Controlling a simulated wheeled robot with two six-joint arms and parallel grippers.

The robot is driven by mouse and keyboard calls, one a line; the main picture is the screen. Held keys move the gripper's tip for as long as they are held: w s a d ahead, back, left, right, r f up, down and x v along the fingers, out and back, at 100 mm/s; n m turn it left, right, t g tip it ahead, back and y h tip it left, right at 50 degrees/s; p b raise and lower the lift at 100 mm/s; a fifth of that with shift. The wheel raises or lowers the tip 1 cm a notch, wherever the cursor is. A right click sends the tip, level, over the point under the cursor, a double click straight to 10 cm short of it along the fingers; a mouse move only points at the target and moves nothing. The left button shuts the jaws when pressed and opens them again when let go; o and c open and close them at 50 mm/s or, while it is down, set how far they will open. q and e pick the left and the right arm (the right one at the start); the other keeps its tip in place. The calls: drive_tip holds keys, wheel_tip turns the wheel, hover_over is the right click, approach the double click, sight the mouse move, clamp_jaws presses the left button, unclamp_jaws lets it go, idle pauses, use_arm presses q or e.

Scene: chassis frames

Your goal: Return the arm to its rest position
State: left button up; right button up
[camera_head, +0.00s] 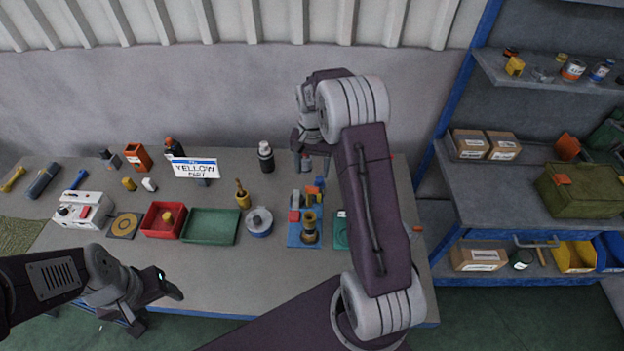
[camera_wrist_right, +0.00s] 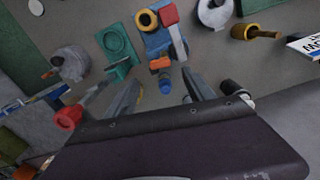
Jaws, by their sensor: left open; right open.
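My right arm reaches up over the bench, its big purple link crossing the right part of the head view. Its gripper (camera_head: 311,160) is at the bench's back edge, beyond a blue tray (camera_head: 291,240) of coloured parts. In the right wrist view the right gripper's fingers (camera_wrist_right: 162,92) are apart with nothing between them; the blue tray (camera_wrist_right: 155,42) lies below and ahead. My left gripper (camera_head: 155,305) is open and empty at the front left, by the bench's front edge. The purple link hides part of the bench's right side.
The bench (camera_head: 215,285) holds a red bin (camera_head: 150,228), a green tray (camera_head: 198,239), a round grey container (camera_head: 259,222), a white machine (camera_head: 84,209) and a "YELLOW PART" sign (camera_head: 194,168). A wall stands behind. A shelf (camera_head: 490,220) with boxes is at right. The bench's front middle is clear.

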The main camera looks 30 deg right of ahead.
drive_tip(key=shift+r, duration=0.15)
idle(0.3)
drive_tip(key=s+a+f+n+t+b, duration=0.1)
drive_tip(key=s+a+n+b, duration=0.2)
drive_tip(key=s+a+b, duration=0.35)
drive_tip(key=s+a+f+n+b, duration=0.1)
drive_tip(key=s+a+f+n, duration=0.1)
drive_tip(key=s, duration=0.4)
drive_tip(key=s+a+f+n+b, duration=0.1)
drive_tip(key=s+a+f+n, duration=0.2)
drive_tip(key=s, duration=0.3)
drive_tip(key=shift+f+b, duration=0.3)
drive_tip(key=shift+f, duration=0.6)
drive_tip(key=shift+s, duration=0.1)
